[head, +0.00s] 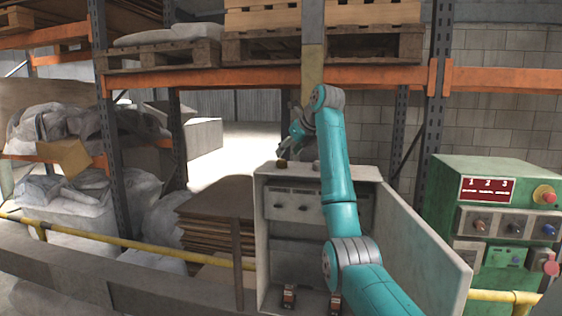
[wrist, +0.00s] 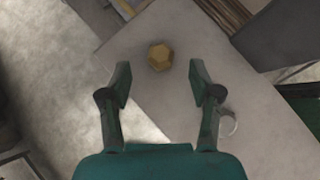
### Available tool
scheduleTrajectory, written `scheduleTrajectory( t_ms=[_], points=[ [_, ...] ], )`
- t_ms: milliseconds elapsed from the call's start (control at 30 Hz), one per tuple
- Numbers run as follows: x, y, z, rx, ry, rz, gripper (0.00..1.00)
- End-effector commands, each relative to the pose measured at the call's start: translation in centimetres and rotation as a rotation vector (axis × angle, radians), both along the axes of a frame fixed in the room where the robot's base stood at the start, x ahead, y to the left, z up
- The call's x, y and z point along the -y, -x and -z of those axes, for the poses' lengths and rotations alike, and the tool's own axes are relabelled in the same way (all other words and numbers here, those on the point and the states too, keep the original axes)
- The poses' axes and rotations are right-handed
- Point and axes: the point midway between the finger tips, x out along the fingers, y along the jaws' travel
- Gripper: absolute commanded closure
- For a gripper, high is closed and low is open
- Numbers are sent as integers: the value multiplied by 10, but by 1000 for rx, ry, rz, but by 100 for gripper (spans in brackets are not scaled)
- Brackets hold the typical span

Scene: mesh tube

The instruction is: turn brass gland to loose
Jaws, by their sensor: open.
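The brass gland (wrist: 159,57) is a small hexagonal brass piece on the grey top of the cabinet. In the wrist view it sits just ahead of my fingertips, near the middle between them. My gripper (wrist: 158,82) is open, with one finger on each side and nothing between the pads. In the head view the gland (head: 282,163) is a small brownish spot at the cabinet's top left. My gripper (head: 287,150) is just above it. I cannot tell whether a finger touches the gland.
The grey cabinet (head: 262,240) has its door (head: 425,240) open to the right. A second, pale round fitting (wrist: 228,122) stands on the cabinet top, beside my right finger. A green control box (head: 480,178) stands at right. Shelving with pallets (head: 265,48) is behind.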

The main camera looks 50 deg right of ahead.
Motion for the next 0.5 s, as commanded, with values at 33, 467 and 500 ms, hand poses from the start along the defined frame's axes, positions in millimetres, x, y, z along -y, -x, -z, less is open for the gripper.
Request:
scheduleTrajectory(
  t_ms=[33, 467, 500],
  points=[
    [2, -6, 8, -3, -2, -1, 37],
    [12, -38, 40, 0, 1, -1, 37],
    [12, -38, 40, 0, 1, -1, 37]
  ],
)
